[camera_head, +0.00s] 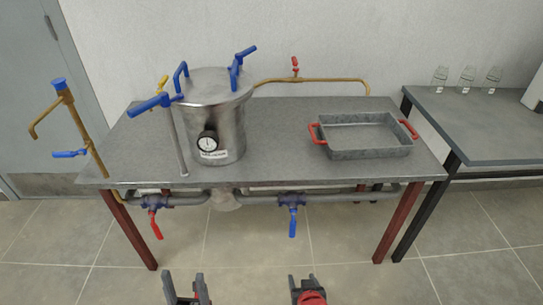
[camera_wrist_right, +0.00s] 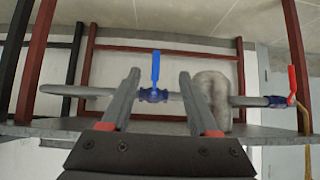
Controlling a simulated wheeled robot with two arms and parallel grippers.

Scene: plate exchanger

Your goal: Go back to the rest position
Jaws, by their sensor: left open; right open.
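My left gripper (camera_head: 185,283) is at the bottom edge of the head view, open and empty, in front of the table. My right gripper (camera_head: 304,284) is to its right at the same edge, also in front of the table. In the right wrist view the right gripper (camera_wrist_right: 159,76) is open, with nothing between its two grey fingers. That view appears upside down. The blue-handled valve (camera_wrist_right: 155,95) on the lower pipe shows beyond the fingers, apart from them as far as I can tell.
A grey table (camera_head: 275,165) holds a steel vessel (camera_head: 222,115) with blue clamps and a gauge, and a red-handled metal tray (camera_head: 365,152). Under its front edge run pipes with a red valve handle (camera_head: 155,225) and a blue one (camera_head: 292,222). A side table (camera_head: 470,120) stands right.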

